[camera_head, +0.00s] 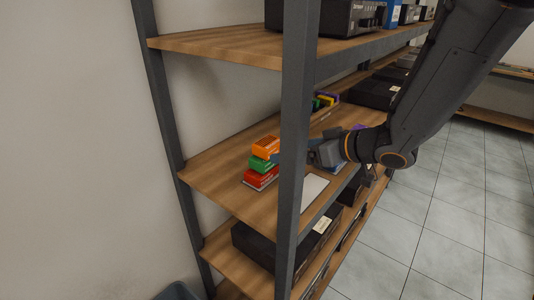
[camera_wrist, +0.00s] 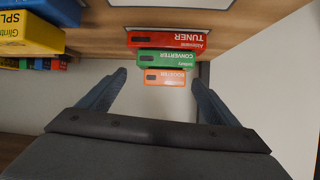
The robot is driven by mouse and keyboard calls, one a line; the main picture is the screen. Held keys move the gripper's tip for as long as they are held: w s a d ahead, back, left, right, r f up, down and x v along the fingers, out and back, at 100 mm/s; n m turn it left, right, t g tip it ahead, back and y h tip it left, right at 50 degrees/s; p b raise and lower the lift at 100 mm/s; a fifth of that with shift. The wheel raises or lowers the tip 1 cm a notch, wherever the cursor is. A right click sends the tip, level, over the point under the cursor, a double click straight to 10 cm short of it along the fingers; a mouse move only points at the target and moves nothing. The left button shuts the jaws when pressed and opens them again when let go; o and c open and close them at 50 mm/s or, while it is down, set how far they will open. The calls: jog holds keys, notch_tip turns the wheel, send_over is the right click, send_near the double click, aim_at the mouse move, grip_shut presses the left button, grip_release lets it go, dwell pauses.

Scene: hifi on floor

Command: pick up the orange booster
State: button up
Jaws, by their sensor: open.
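The orange booster (camera_wrist: 168,77) is a small orange box, lettered BOOSTER, at the end of a stack with the green converter (camera_wrist: 168,59) and the red tuner (camera_wrist: 167,41). In the head view the orange booster (camera_head: 265,146) lies on top, the green converter (camera_head: 263,161) under it and the red tuner (camera_head: 261,178) on the shelf board. My gripper (camera_wrist: 157,82) is open and empty, its two fingers apart on either side of the booster's place in the wrist view. In the head view my gripper (camera_head: 283,157) reaches in beside the stack, partly hidden by the post.
A dark shelf post (camera_head: 294,130) stands in front of the stack. A white sheet (camera_head: 313,190) lies at the shelf's front edge. Yellow and other coloured boxes (camera_head: 325,100) sit farther along the shelf. The upper shelf (camera_head: 225,46) is overhead, and a black device (camera_head: 258,243) is below.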

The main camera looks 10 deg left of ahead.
aim_at(275, 145)
jog(key=shift+a+r+n+y, duration=0.4)
jog(key=shift+a+r+n, duration=0.05)
jog(key=shift+a+n, duration=0.35)
jog(key=x, duration=0.2)
jog(key=p+x, duration=0.1)
jog(key=x, duration=0.4)
jog(key=shift+w+a+r, duration=0.2)
jog(key=shift+a+r, duration=0.15)
jog(key=c, duration=1.2)
